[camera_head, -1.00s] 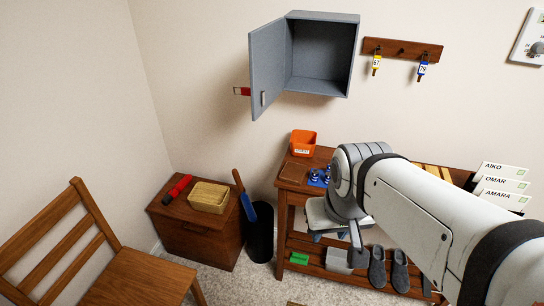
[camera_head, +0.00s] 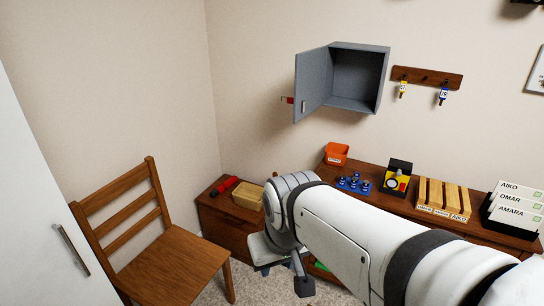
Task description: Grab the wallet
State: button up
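I cannot make out a wallet for certain in the head view now. My arm crosses the lower middle and hides part of the brown table (camera_head: 385,193) and the floor below it. My gripper (camera_head: 272,264) hangs low beneath the wrist, left of the table, partly hidden by my own arm. Its fingers do not show clearly, and I see nothing held in it.
A wooden chair (camera_head: 170,262) stands left, beside a white door (camera_head: 35,200). A low brown cabinet (camera_head: 222,228) bears a tan basket (camera_head: 247,196) and a red flashlight (camera_head: 223,186). An open grey wall cabinet (camera_head: 357,78) hangs above. An orange bin (camera_head: 336,153) stands on the table.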

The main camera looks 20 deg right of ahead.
aim_at(325, 175)
jog(key=u, duration=0.15)
jog(key=i, duration=1)
jog(key=z, duration=0.7)
jog(key=i, duration=0.75)
jog(key=z, duration=0.45)
jog(key=k, duration=0.9)
jog(key=z, duration=0.15)
jog(key=i, duration=0.9)
jog(key=u, duration=0.05)
